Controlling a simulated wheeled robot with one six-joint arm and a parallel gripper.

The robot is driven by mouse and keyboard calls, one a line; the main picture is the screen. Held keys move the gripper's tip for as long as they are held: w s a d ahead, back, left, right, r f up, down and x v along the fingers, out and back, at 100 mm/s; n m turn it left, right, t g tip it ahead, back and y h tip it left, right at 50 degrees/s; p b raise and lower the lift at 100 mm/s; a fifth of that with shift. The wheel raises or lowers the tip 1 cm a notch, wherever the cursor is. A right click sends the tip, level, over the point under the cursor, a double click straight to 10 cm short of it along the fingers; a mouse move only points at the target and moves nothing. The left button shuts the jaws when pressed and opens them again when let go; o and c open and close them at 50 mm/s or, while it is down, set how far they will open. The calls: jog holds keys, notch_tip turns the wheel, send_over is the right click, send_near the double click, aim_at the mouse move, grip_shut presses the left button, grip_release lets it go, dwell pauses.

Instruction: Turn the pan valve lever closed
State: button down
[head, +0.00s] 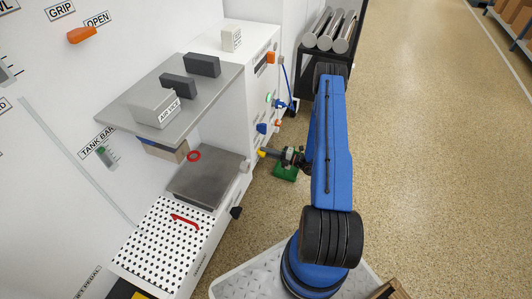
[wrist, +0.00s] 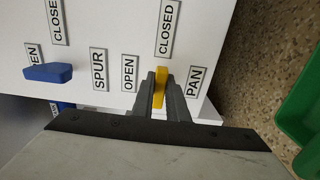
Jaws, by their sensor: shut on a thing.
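The yellow pan valve lever (wrist: 160,86) stands between my gripper's two fingers (wrist: 160,98) in the wrist view. My gripper is shut on it. The lever's long side runs up the picture, towards the CLOSED label (wrist: 168,28). The OPEN label (wrist: 129,73) is to its left and the PAN label (wrist: 195,81) to its right. In the head view the yellow lever (head: 262,152) shows small at the white cabinet's side, with my gripper (head: 271,154) reaching it from the right. The lever's pivot is hidden by the fingers.
A blue lever (wrist: 48,73) sits left of the SPUR label (wrist: 98,69). In the head view, a grey shelf (head: 225,82) with blocks and a perforated tray (head: 150,232) lie left of my arm. A green bin (head: 286,174) stands below my gripper.

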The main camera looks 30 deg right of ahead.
dwell(0.4)
jog(key=c, duration=1.7)
grip_release()
jog(key=shift+d, duration=0.1)
jog(key=shift+c, duration=0.2)
jog(key=v, duration=1.7)
jog(key=shift+s, duration=0.25)
jog(key=shift+d+f, duration=0.1)
jog(key=shift+d, duration=0.05)
